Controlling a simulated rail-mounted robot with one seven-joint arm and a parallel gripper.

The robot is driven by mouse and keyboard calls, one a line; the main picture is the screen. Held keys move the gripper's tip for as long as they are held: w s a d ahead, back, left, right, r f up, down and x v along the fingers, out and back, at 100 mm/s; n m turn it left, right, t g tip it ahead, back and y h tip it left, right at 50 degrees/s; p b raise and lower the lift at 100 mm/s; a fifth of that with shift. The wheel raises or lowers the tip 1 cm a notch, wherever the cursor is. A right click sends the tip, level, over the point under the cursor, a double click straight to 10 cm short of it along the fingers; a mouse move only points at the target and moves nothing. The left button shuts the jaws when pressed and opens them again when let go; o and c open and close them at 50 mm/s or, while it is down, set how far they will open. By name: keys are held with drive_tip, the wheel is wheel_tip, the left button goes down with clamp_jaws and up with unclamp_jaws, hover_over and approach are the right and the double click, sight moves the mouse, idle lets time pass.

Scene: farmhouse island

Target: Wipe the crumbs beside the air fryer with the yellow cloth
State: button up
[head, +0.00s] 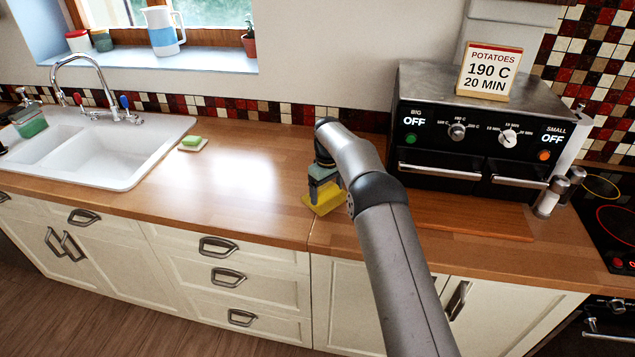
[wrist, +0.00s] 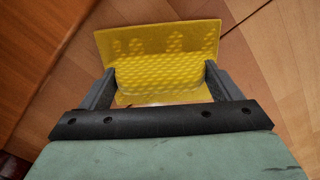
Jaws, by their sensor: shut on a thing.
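The yellow cloth (head: 324,199) is at the wooden counter, left of the air fryer (head: 478,135). My gripper (head: 319,188) is above it, pointing down. In the wrist view the textured yellow cloth (wrist: 160,42) lies between the two dark fingers of my gripper (wrist: 158,82), which are shut on it. The cloth's far part spreads out flat past the fingers, close to the counter surface. I cannot tell whether it presses on the counter. No crumbs can be made out in either view; my arm and the cloth hide part of the counter beside the air fryer.
A wooden board (head: 470,215) lies in front of the air fryer. A sign (head: 489,71) stands on top of it. Shakers (head: 552,196) and a hob (head: 610,215) are to the right. A green sponge on a dish (head: 192,143) and the sink (head: 95,150) are left. The counter between is clear.

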drive_tip(key=shift+d+f, duration=0.1)
drive_tip(key=shift+d, duration=0.3)
drive_tip(key=shift+s+d+r+p, duration=0.1)
drive_tip(key=shift+d+r+p, duration=0.15)
drive_tip(key=shift+r+p, duration=0.05)
wheel_tip(320, 180, up, 2)
drive_tip(key=shift+r, duration=0.1)
drive_tip(key=shift+a+r+p, duration=0.15)
drive_tip(key=shift+r+p, duration=0.1)
drive_tip(key=shift+p, duration=0.25)
drive_tip(key=shift+r+p, duration=0.6)
drive_tip(key=shift+r, duration=1.9)
